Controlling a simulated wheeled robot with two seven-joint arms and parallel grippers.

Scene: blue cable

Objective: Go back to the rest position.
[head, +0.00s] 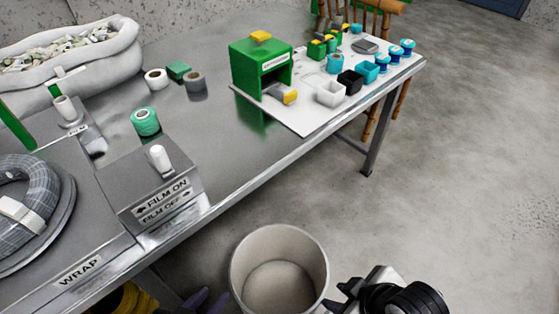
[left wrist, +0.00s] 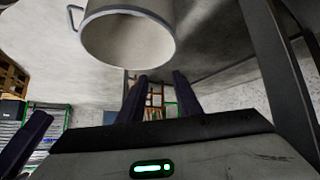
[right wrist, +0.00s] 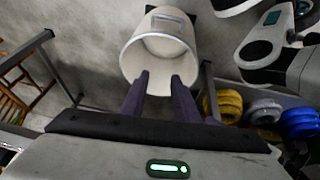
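My left gripper (left wrist: 158,80) shows two dark purple fingers apart, with nothing between them. In the head view, dark purple fingers (head: 205,298) show at the bottom edge, just left of a pale bin, and appear to be those of my left gripper. My right gripper (right wrist: 160,78) also has its two fingers apart and empty, with the bin beyond the tips in the right wrist view. Its fingers are not clearly seen in the head view. No blue cable can be made out in either gripper.
The pale bin (head: 267,240) stands in front of the metal table (head: 215,135). A grey cable coil (head: 35,185) lies on the wrap station at left, beside the film switch box (head: 160,195). A green dispenser (head: 250,75) stands on a white board at the back. Floor at right is clear.

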